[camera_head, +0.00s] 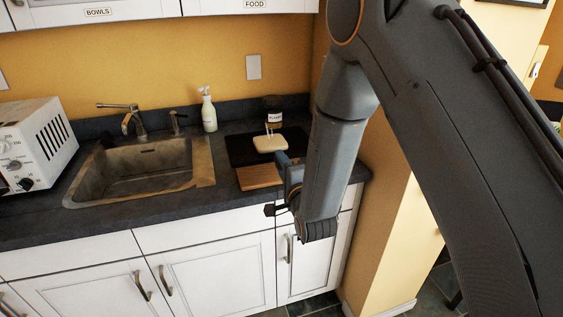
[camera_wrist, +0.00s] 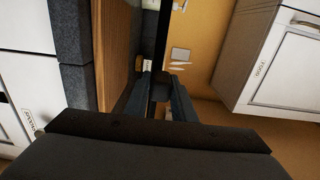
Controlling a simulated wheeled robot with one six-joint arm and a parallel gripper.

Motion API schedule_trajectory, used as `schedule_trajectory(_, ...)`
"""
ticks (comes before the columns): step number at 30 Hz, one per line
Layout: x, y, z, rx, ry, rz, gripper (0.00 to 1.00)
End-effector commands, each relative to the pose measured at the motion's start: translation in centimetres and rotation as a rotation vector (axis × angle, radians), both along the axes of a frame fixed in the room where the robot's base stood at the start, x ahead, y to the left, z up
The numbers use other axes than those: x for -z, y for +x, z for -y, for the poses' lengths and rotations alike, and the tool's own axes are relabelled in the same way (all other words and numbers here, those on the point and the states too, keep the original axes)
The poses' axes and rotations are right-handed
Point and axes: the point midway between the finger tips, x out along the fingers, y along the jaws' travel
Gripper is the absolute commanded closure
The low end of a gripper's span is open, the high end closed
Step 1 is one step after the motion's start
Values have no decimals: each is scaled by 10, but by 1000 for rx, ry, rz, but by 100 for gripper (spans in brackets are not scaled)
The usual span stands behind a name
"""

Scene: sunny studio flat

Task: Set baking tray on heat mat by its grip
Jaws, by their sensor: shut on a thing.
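The baking tray (camera_head: 240,148) is a dark, flat sheet over the counter right of the sink. In the wrist view it shows edge-on as a thin black strip (camera_wrist: 161,35). My gripper (camera_wrist: 161,88) is shut on a dark grip at its near edge. In the head view my gripper (camera_head: 287,172) is partly hidden by my arm. A wooden slab (camera_head: 258,176) shows in front of and below the tray, and its edge shows in the wrist view (camera_wrist: 117,45). I cannot tell if this is the heat mat. A cream, rounded item (camera_head: 270,144) appears over the tray.
A labelled dark jar (camera_head: 273,113) stands behind the tray, with a soap bottle (camera_head: 208,110) to its left. The sink (camera_head: 135,170) lies left, and a white oven-like appliance (camera_head: 35,142) stands at the far left.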

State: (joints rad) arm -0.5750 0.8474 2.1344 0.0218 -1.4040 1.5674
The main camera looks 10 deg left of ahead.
Motion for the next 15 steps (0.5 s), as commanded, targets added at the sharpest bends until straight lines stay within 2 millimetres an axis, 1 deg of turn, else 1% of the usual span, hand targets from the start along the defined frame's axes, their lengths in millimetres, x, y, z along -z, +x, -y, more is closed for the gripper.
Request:
schedule_trajectory(1,4,1,0,0,1,2,100)
schedule_trajectory(15,33,1,0,0,2,3,100)
